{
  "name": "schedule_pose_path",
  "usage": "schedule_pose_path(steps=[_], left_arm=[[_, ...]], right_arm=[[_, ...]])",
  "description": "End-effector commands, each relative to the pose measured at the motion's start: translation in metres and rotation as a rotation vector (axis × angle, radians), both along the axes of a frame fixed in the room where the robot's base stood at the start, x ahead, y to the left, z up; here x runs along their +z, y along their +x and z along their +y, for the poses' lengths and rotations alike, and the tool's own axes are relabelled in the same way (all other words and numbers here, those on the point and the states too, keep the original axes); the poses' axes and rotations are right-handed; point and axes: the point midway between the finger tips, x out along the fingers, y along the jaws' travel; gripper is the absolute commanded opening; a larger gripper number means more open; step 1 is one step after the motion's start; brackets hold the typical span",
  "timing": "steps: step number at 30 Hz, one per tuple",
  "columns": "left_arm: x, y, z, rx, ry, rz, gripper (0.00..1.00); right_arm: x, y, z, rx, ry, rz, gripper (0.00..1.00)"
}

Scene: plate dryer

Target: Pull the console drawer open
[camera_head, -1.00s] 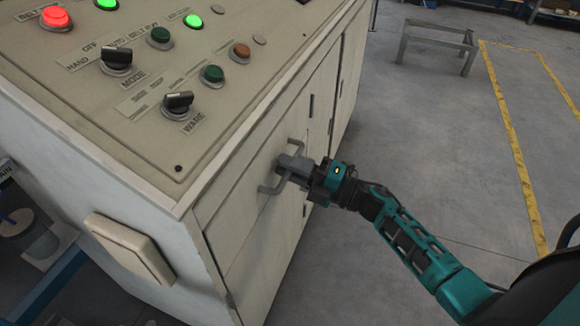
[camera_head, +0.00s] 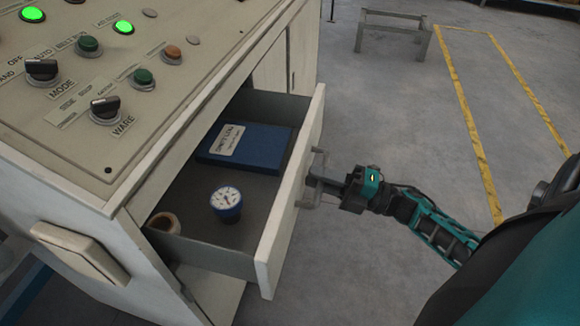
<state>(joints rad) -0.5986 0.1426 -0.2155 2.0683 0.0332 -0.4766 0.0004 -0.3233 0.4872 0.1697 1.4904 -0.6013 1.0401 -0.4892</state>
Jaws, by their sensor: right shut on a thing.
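The console (camera_head: 70,175) fills the left of the head view. Its drawer (camera_head: 290,205) stands well out from the front and shows its inside. The drawer's grey bar handle (camera_head: 316,165) is on the outer face of its front panel. My right gripper (camera_head: 316,182) is shut on the handle, its arm coming from the right. In the drawer lie a blue book (camera_head: 262,148) with a white label, a blue round gauge (camera_head: 227,203) and a brownish ring-shaped roll (camera_head: 163,222). My left gripper is not in view.
The console top carries lit green lamps, buttons and black knobs (camera_head: 105,108). A pale box-like piece (camera_head: 75,245) juts from the console's near side. A low metal frame (camera_head: 393,35) stands far back. The grey floor right of the drawer is clear, with yellow lines (camera_head: 478,140).

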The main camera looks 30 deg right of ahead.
Motion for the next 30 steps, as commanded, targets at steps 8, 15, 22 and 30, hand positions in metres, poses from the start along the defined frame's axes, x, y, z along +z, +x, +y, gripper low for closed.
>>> schedule_pose_path(steps=[8,15,22,30], left_arm=[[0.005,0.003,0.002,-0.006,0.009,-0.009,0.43],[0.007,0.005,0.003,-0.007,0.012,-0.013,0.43],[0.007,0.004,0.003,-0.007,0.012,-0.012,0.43],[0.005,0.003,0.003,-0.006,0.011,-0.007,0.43]], right_arm=[[0.0,-0.04,-0.036,-0.001,-0.002,0.002,0.0],[0.0,-0.055,-0.05,-0.002,0.0,0.001,0.0],[0.0,-0.058,-0.052,-0.001,0.001,-0.001,0.0],[0.0,-0.058,-0.052,-0.001,0.0,0.0,0.23]])
